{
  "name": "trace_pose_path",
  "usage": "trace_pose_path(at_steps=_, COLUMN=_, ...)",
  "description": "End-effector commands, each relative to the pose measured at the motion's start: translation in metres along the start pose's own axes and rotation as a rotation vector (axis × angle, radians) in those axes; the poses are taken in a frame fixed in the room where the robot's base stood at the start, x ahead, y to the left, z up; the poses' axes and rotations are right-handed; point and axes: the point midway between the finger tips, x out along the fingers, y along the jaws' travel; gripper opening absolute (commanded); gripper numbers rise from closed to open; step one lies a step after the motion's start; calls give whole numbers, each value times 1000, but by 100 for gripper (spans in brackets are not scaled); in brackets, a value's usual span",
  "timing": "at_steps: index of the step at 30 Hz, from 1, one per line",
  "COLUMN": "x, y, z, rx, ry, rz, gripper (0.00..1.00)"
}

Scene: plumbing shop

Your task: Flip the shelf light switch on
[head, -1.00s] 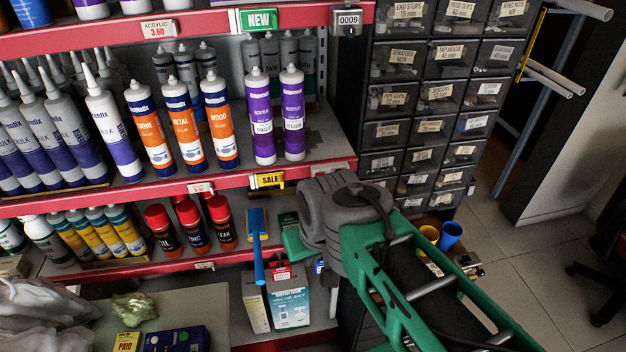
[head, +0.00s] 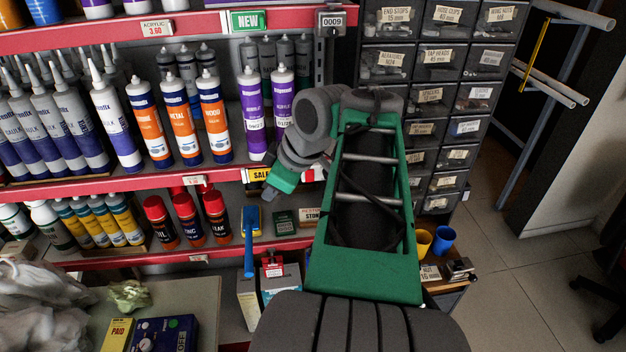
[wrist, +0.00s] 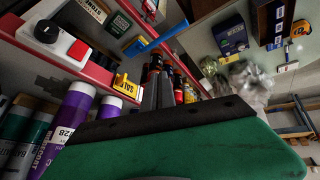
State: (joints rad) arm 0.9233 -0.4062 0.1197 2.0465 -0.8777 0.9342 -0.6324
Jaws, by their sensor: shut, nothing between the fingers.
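The likely switch is a white plate (wrist: 62,40) on the red shelf edge, at the upper left of the wrist view. It carries a dark knob and a red part; I cannot tell its on or off position. In the head view my arm hides most of that stretch of edge. My gripper (head: 269,196) is in front of the middle shelf edge, by the yellow SALE tag (head: 257,174). Its dark fingers also show in the wrist view (wrist: 158,88), shut and empty. They are apart from the plate, on the other side of the SALE tag.
Purple cartridges (head: 252,115) stand on the shelf just above my gripper. Red-capped cans (head: 216,215) and a blue-handled brush (head: 249,240) are below. Drawer cabinets (head: 430,95) stand right of the shelf. A counter (head: 205,300) with boxes is at the front left.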

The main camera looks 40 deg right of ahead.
Motion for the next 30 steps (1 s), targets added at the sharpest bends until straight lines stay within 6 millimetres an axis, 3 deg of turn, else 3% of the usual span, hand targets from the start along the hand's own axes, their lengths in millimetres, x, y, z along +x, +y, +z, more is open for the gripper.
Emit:
trace_pose_path(at_steps=1, x=-18, y=24, z=22, rx=-50, ry=12, rz=27, gripper=0)
trace_pose_path(at_steps=4, x=-52, y=48, z=55, rx=-188, ry=28, rz=62, gripper=0)
trace_pose_path(at_steps=7, x=-77, y=58, z=81, rx=-289, ry=30, rz=86, gripper=0)
trace_pose_path(at_steps=11, x=-88, y=60, z=95, rx=-348, ry=30, rz=96, gripper=0)
trace_pose_path(at_steps=17, x=-61, y=60, z=93, rx=-356, ry=33, rz=93, gripper=0)
trace_pose_path(at_steps=27, x=12, y=67, z=89, rx=-353, ry=33, rz=92, gripper=0)
trace_pose_path(at_steps=30, x=17, y=84, z=83, rx=-353, ry=32, rz=93, gripper=0)
